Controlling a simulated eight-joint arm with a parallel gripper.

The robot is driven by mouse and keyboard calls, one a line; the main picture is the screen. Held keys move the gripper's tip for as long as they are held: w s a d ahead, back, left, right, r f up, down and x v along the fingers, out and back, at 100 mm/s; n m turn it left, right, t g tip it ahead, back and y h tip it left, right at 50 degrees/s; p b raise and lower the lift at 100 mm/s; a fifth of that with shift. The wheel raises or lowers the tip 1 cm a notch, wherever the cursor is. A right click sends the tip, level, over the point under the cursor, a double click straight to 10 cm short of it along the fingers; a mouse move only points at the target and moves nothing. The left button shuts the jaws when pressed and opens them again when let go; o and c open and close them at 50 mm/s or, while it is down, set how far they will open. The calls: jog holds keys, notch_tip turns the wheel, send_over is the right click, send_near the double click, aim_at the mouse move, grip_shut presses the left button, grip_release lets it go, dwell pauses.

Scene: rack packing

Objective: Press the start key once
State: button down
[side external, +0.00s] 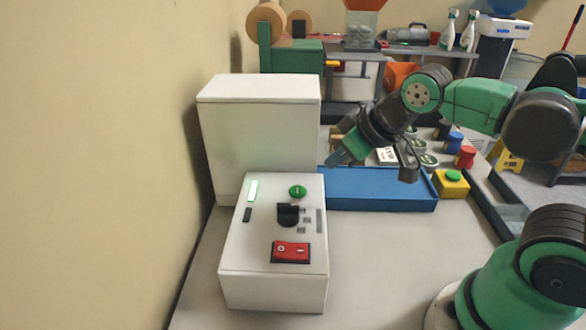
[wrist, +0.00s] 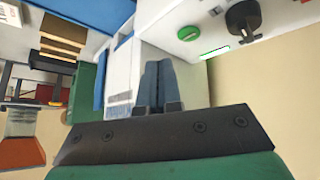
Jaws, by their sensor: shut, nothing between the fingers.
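The white control box (side external: 272,290) stands on the bench, with a round green key (side external: 298,191) near the far edge of its sloped panel. The green key also shows at the top of the wrist view (wrist: 189,33). A second green button sits on a yellow box (side external: 452,187) farther right. I cannot read a start label on either. My gripper (side external: 338,156) is shut and empty, held in the air above and to the right of the white box, apart from both buttons. Its closed fingers show in the wrist view (wrist: 158,85).
The panel also carries a black knob (side external: 289,214), a red rocker switch (side external: 291,251) and a lit green-white indicator (side external: 253,190). A tall white cabinet (side external: 258,130) stands behind it. A blue tray (side external: 385,190) lies to the right. The bench front is clear.

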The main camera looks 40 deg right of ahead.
aim_at(302, 192)
jog(key=w+a+r+n+t, duration=0.1)
jog(key=w+a+r+n, duration=0.2)
jog(key=w+r+n, duration=0.1)
jog(key=r+n, duration=0.1)
jog(key=n, duration=0.1)
jog(key=shift+a+r+n+t, duration=0.2)
jog(key=shift+n+t, duration=0.1)
jog(key=shift+t, duration=0.1)
jog(key=shift+f, duration=0.1)
jog(key=shift+f, duration=4.4)
jog(key=shift+f, duration=0.15)
jog(key=shift+f, duration=0.25)
